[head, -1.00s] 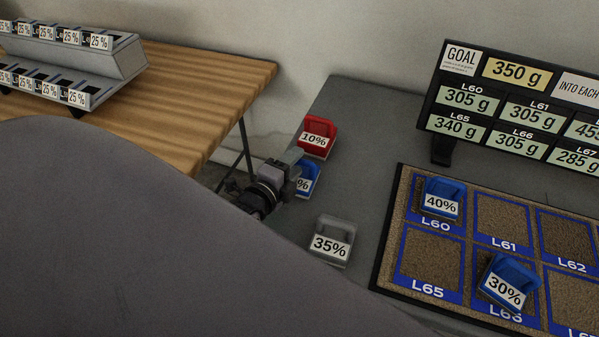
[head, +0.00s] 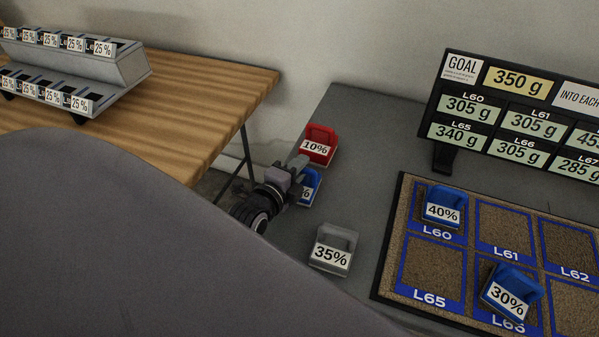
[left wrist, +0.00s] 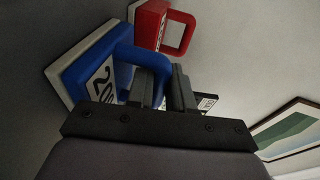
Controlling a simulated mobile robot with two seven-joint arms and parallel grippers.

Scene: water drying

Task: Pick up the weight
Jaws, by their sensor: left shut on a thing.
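A blue weight (head: 313,188) sits at the left edge of the grey table, partly hidden behind my left gripper (head: 298,171). In the left wrist view, the blue weight (left wrist: 82,78) shows a label starting with "20", and its handle runs in at the fingers of my left gripper (left wrist: 166,85). The gripper is shut on this handle. I cannot tell whether the weight's base is clear of the table. A red 10% weight (head: 321,134) stands just behind it, and in the left wrist view the red weight (left wrist: 150,24) is close by. My right gripper is not in view.
A grey 35% weight (head: 333,248) stands in front on the table. A board of marked squares (head: 388,262) holds blue 40% (head: 444,204) and 30% (head: 510,290) weights. A goal sign (head: 520,110) stands behind it. A wooden table (head: 190,95) with a rack (head: 105,70) is at left.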

